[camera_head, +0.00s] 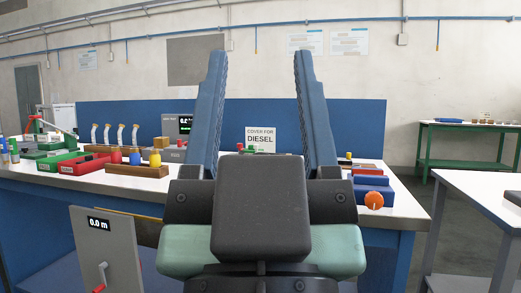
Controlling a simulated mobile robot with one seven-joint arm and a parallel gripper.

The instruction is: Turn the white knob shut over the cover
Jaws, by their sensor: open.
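My gripper (259,62) fills the middle of the view, its two blue fingers raised and spread wide apart with nothing between them up close. Beyond the fingers, a sign (261,139) reading "COVER FOR DIESEL" stands at the back of the white-topped bench. I cannot make out a white knob or its cover; the gripper body hides much of the bench below the sign. My gripper is apart from all of these.
The bench (60,183) holds a red tray (80,163), a wooden block with coloured knobs (137,170) and several pale levers (121,134) at left. A grey panel (105,255) with a crank stands low at front left. Another table (482,187) stands at right.

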